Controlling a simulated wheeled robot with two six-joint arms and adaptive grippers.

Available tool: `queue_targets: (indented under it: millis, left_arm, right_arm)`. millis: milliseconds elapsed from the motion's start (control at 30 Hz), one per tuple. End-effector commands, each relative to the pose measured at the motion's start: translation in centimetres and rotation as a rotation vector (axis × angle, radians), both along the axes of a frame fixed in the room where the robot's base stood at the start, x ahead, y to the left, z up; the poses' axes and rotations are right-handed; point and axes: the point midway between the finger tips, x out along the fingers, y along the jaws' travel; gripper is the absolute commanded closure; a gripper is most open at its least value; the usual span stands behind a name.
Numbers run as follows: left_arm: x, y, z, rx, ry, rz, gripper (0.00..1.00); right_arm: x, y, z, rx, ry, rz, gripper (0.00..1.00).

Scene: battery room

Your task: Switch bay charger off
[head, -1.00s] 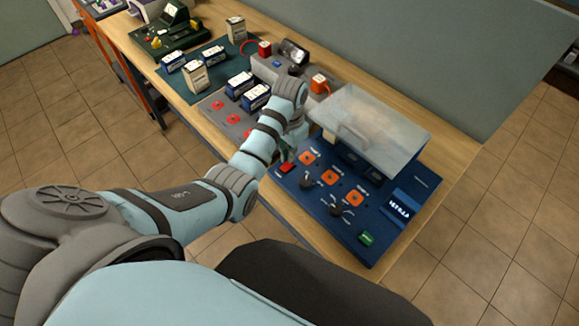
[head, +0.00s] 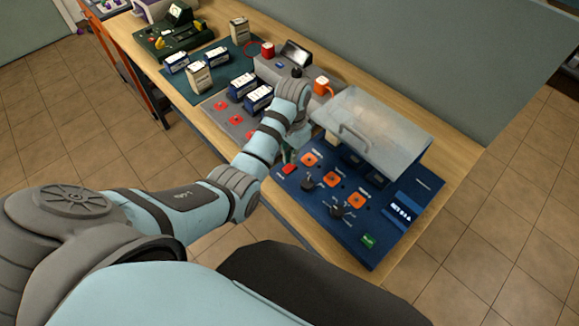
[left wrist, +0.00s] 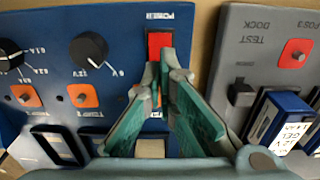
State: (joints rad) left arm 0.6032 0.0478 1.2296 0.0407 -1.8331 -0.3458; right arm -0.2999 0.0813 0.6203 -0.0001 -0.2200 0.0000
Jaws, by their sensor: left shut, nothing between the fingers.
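The charger is a blue panel (head: 318,223) at the near end of the bench, with orange sockets, black knobs (head: 337,213), a green button (head: 369,241) and a small display (head: 402,209). A clear lid (head: 375,125) covers its back part. A red switch (head: 289,168) sits at its left front corner; in the left wrist view the red switch (left wrist: 159,42) lies just beyond my fingertips. My left gripper (left wrist: 168,58) is shut and empty, its tips close to the switch; I cannot tell whether they touch it.
A grey test dock (head: 222,107) with red sockets and blue-white batteries (head: 257,97) stands directly left of the charger. A green device (head: 172,37) stands farther along the bench. Floor is free in front.

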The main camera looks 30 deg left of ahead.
Motion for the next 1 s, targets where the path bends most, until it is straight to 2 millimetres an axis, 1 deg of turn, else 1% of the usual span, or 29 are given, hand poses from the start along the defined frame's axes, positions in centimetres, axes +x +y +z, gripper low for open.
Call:
queue_targets:
  millis: [333, 1000]
  left_arm:
    - [0.0, 0.0, 0.0, 0.000, 0.000, 0.000, 1.00]
    - [0.0, 0.0, -1.1, 0.000, 0.000, 0.000, 1.00]
  right_arm:
    - [0.0, 0.2, 0.0, 0.002, 0.000, -0.001, 0.60]
    - [0.0, 0.2, -0.5, 0.002, 0.000, -0.001, 0.60]
